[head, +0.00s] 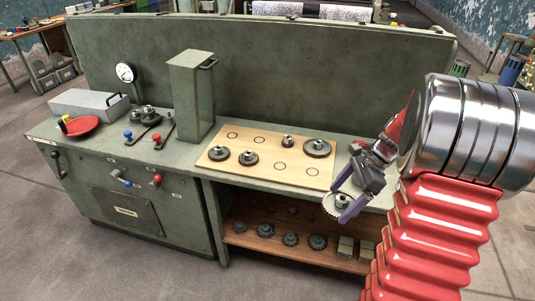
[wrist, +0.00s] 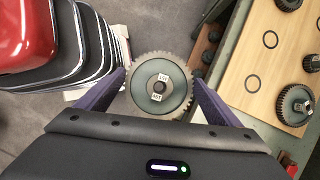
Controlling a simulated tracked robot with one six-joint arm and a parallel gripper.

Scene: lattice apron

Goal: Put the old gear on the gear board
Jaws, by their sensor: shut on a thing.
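My gripper (head: 350,203) is shut on a gear (head: 336,206) and holds it in the air off the front right corner of the gear board. In the wrist view the gear (wrist: 159,86) lies between the two purple fingers; it has a toothed metal rim, a dark hub and two small white labels. The gear board (head: 228,151) is a light wooden panel on the green bench, with several dark gears standing on it and several bare drawn circles. In the wrist view the board (wrist: 250,65) is at the right, apart from the held gear.
A shelf (head: 253,239) under the board holds several dark gears and small blocks. A tall green box (head: 191,95) stands left of the board. A tall green panel (head: 270,75) closes off the back.

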